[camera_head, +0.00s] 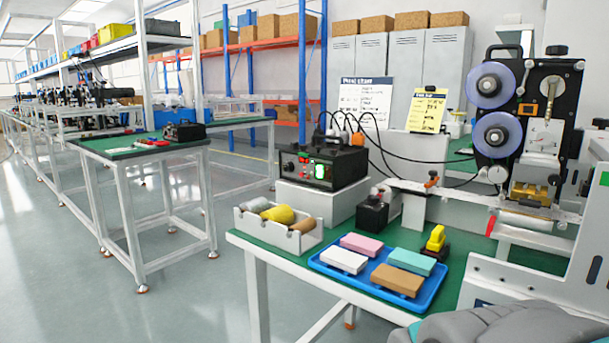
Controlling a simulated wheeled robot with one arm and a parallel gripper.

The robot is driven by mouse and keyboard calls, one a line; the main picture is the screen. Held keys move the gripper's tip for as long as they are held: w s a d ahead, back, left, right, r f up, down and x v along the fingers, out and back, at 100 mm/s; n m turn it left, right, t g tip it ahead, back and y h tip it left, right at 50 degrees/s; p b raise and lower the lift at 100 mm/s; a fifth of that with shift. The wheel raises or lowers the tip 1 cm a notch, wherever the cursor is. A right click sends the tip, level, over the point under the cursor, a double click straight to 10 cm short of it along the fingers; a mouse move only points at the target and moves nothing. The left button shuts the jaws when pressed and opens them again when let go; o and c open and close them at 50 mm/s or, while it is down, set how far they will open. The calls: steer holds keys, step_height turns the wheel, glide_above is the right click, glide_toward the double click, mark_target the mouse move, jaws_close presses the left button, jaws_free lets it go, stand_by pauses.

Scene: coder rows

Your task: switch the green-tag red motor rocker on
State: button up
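A black control box (324,166) with cables on top sits on a pale raised block at the back left of the green-topped bench. My gripper does not show in this view. A grey rounded shape (510,325) at the bottom right edge is cut off, and I cannot tell what it is.
A white bin (278,230) with rolls stands in front of the box, a small black block (371,214) to its right. A blue tray (338,272) holds several coloured blocks. A coder machine with purple reels (495,135) stands at right. Floor is clear at left.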

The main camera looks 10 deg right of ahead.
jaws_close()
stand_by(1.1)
